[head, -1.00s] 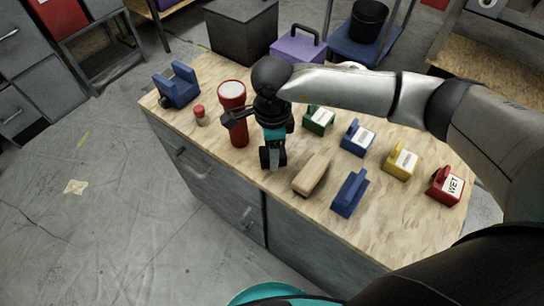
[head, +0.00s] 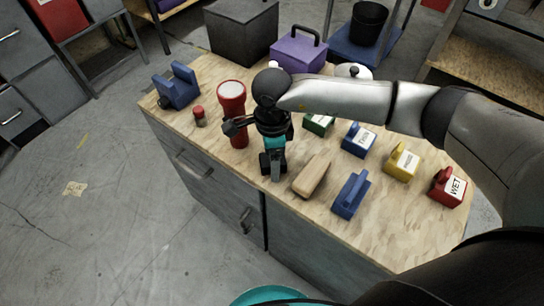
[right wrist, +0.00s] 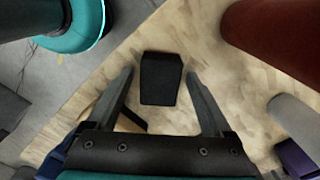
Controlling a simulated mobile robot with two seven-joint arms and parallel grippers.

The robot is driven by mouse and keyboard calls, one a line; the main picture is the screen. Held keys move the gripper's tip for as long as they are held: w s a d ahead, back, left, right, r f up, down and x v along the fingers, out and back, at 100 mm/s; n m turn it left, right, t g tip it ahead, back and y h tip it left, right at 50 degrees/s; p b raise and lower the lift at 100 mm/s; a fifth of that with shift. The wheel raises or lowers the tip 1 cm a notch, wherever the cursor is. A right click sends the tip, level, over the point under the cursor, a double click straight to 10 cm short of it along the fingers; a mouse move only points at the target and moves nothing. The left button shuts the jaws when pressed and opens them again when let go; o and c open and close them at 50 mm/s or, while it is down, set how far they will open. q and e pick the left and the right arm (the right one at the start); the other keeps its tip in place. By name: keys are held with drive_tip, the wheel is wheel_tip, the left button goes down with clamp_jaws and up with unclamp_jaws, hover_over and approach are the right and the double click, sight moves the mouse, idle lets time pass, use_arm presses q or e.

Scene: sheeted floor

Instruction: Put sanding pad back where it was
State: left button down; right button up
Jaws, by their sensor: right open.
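A small black block (right wrist: 160,78), which may be the sanding pad, lies on the wooden bench top near its front edge. In the right wrist view it sits between and beyond the fingertips of my right gripper (right wrist: 160,85), with visible space to both fingers. My right gripper (head: 273,163) is open and points down over the block. In the head view the fingers partly hide the block. My left gripper is not in view.
A red flashlight (head: 233,105) stands close left of the gripper; a tan block (head: 312,175) and a blue handled block (head: 351,194) lie to its right. Labelled blue (head: 358,140), yellow (head: 402,162) and red (head: 447,187) pieces stand farther right.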

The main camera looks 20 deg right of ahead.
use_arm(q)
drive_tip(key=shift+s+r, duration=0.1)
use_arm(e)
drive_tip(key=shift+r, duration=0.1)
drive_tip(key=shift+r, duration=0.25)
wheel_tip(320, 180, up, 7)
drive_tip(key=shift+r+p, duration=0.1)
drive_tip(key=shift+p, duration=1.1)
use_arm(q)
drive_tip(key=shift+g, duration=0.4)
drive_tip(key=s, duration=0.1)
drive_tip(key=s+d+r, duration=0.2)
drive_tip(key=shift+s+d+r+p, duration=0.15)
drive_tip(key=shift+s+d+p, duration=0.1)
drive_tip(key=shift+p, duration=0.1)
use_arm(e)
wheel_tip(320, 180, up, 4)
drive_tip(key=shift+r, duration=0.25)
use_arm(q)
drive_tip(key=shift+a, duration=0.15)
use_arm(e)
drive_tip(key=shift+f, duration=0.1)
